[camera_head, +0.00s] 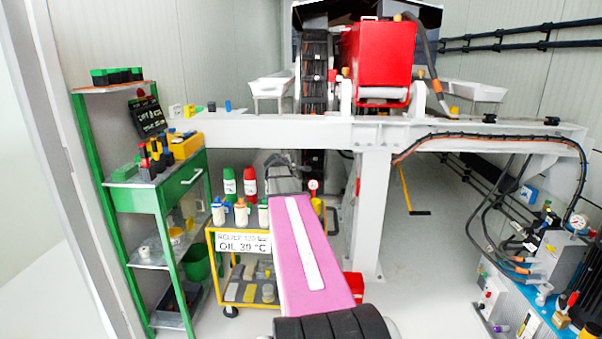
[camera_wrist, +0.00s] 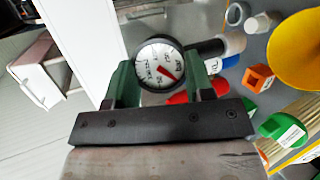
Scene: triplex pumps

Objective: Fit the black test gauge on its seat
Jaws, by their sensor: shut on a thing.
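The black test gauge (camera_wrist: 152,68) has a black rim, a white dial and a red pointer. In the wrist view it sits between the two green fingers of my gripper (camera_wrist: 160,85), which is shut on it. Its face is turned toward the wrist camera. Its lower side is hidden behind the gripper body. In the head view my gripper is hidden beyond my arm. A small gauge (camera_head: 313,185) shows just right of the arm's far end; I cannot tell whether it is the held one. I cannot make out the seat in either view.
A yellow cart (camera_head: 265,246) with bottles stands left of my arm, beside a green shelf (camera_head: 118,198). A white beam (camera_head: 290,131) crosses behind. A hydraulic unit with a gauge (camera_head: 578,222) stands right. Under the wrist lie an orange block (camera_wrist: 258,78) and a yellow funnel (camera_wrist: 298,50).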

